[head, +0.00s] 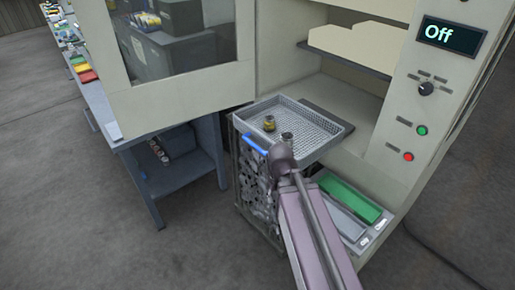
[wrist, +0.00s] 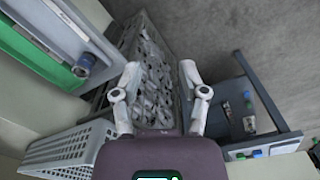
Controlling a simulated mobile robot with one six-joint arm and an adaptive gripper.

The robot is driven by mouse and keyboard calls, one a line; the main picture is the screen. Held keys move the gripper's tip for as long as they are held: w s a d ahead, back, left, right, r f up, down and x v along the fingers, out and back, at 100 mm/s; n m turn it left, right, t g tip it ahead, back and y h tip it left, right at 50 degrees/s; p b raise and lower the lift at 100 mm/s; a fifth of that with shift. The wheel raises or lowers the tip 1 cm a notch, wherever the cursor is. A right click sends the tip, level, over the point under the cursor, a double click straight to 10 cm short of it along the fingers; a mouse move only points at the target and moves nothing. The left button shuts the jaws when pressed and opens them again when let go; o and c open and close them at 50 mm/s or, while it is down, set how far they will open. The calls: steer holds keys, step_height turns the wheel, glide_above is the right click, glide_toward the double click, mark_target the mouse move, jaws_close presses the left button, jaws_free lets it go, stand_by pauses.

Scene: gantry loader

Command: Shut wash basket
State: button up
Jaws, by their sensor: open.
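The wash basket (head: 318,128) is a grey mesh tray, pulled out of the opening of the cream machine in the head view. It has a blue handle (head: 255,143) on its front edge. A yellowish part (head: 269,123) and a dark metal part (head: 287,138) stand in it. My arm comes from below, and its end is in front of the basket's front right edge, hiding some of it. My gripper (wrist: 160,68) is open, with nothing between its fingers in the wrist view. The basket's mesh (wrist: 75,148) shows at lower left there, beside my gripper. The handle is hidden in that view.
A mesh bin of metal scraps (head: 252,188) stands under the basket. A tray with a green insert (head: 350,199) is low at right. A windowed panel (head: 125,100) and blue-grey bench (head: 170,175) are at left. The machine's display (head: 450,35) reads Off.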

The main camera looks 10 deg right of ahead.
steer(key=shift+w+a+n, duration=0.1)
steer(key=shift+w+n, duration=0.3)
steer(key=c, duration=0.3)
steer(key=w+a+n+h, duration=0.1)
steer(key=w+n, duration=0.1)
steer(key=w+a+n+h, duration=0.1)
steer(key=n, duration=0.1)
steer(key=w+a+r+n+h, duration=0.1)
steer(key=w+n, duration=0.1)
steer(key=n, duration=0.1)
steer(key=shift+w+t, duration=0.35)
steer(key=shift+t, duration=0.05)
jaws_close()
steer(key=w+a+r+n+t+h, duration=0.4)
steer(key=w+a+n, duration=0.6)
steer(key=n, duration=0.6)
step_height(320, 180, up, 2)
steer(key=shift+w+a+r+h, duration=0.15)
steer(key=shift+a+h, duration=0.55)
steer(key=shift+a, duration=0.35)
